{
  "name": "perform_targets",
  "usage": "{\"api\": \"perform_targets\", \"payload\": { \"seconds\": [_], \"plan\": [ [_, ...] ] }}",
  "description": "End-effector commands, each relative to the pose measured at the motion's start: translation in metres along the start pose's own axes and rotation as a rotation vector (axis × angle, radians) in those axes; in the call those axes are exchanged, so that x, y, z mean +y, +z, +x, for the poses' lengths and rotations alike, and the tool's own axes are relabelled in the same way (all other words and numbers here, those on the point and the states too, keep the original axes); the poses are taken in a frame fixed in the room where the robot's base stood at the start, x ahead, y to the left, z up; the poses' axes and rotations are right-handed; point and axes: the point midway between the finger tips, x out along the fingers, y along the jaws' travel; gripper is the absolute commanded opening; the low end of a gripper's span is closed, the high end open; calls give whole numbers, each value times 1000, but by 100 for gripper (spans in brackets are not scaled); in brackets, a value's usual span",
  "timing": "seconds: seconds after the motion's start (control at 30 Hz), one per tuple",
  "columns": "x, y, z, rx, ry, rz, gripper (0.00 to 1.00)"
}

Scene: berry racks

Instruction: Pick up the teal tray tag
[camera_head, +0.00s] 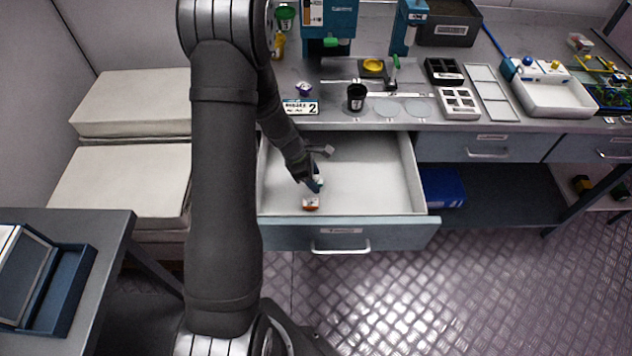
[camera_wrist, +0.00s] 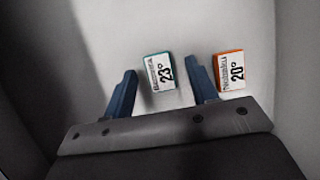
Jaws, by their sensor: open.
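The teal tray tag (camera_wrist: 158,73) is a small white block with a teal edge and "23°" printed on it. It lies on the light floor of the open drawer. In the wrist view it sits between the lines of my gripper's two blue fingers (camera_wrist: 163,88), nearer the left one, and nothing grips it. My gripper (camera_head: 316,172) is open and reaches down into the drawer in the head view. There the teal tag (camera_head: 319,181) is mostly hidden by the fingers.
An orange-edged tag (camera_wrist: 230,71) marked "20°" lies right of my right finger; it also shows in the head view (camera_head: 311,204). The open drawer (camera_head: 418,178) has walls around both tags. Its floor is otherwise mostly clear. A black cup (camera_head: 356,97) stands on the bench above.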

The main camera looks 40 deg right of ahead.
Motion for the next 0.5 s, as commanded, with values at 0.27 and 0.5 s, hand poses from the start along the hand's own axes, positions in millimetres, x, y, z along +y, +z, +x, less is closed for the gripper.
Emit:
{"api": "perform_targets", "payload": {
  "seconds": [0.27, 0.5],
  "plan": [
    [0, 0, 3, 0, 0, 0, 53],
    [0, 0, 3, 0, 0, 0, 6]
  ]
}}
